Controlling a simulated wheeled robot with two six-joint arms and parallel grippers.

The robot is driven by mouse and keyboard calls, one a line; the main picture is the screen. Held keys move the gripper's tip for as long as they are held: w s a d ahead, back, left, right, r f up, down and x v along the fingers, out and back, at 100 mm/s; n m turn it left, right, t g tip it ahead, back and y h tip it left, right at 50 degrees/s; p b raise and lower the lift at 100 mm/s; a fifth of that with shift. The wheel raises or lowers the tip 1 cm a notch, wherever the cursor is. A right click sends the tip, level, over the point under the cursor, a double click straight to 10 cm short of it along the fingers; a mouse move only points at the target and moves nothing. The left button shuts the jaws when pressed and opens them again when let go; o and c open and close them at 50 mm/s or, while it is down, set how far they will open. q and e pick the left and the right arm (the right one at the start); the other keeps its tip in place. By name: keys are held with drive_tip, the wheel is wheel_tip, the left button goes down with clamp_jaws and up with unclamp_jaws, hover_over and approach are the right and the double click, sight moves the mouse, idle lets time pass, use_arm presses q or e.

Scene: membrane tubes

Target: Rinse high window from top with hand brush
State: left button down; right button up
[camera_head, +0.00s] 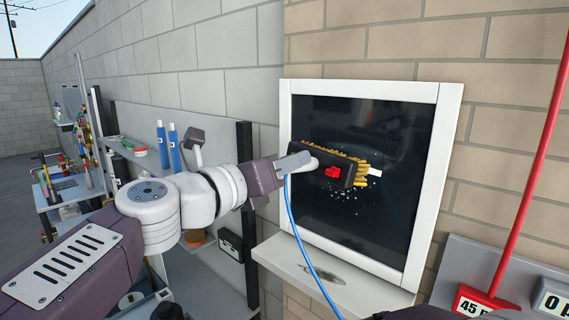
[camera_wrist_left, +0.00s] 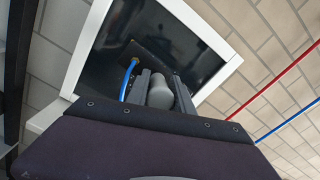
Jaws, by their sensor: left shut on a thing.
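The window (camera_head: 395,225) is a dark pane in a white frame on the brick wall; it also shows in the left wrist view (camera_wrist_left: 110,40). The hand brush (camera_head: 345,165) has a dark block, yellow bristles and a red part, and lies in front of the middle of the pane. Whether its bristles touch the glass is unclear. My left gripper (camera_head: 296,163) is shut on the brush's grey handle, which shows between the fingers in the left wrist view (camera_wrist_left: 160,93). A blue hose (camera_head: 303,245) hangs from the brush. White droplets (camera_head: 348,210) show below the brush.
A pale sill (camera_head: 335,293) juts out below the window. A red pole (camera_head: 528,190) leans at the right above a grey board with number plates. A cluttered shelf (camera_head: 65,190) stands at the left. A grey panel with blue tubes (camera_head: 173,148) is behind my left arm.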

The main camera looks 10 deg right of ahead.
use_arm(q)
drive_tip(key=x, duration=0.4)
drive_tip(key=shift+w+d, duration=0.15)
drive_tip(key=shift+w, duration=0.05)
drive_tip(key=shift+s+r, duration=0.1)
drive_tip(key=shift+s, duration=0.1)
use_arm(e)
drive_tip(key=shift+w+d+r, duration=0.15)
drive_tip(key=shift+d+r, duration=0.05)
drive_tip(key=shift+r, duration=0.05)
use_arm(q)
drive_tip(key=shift+w, duration=0.15)
use_arm(e)
drive_tip(key=shift+w+d, duration=0.1)
idle(1.0)
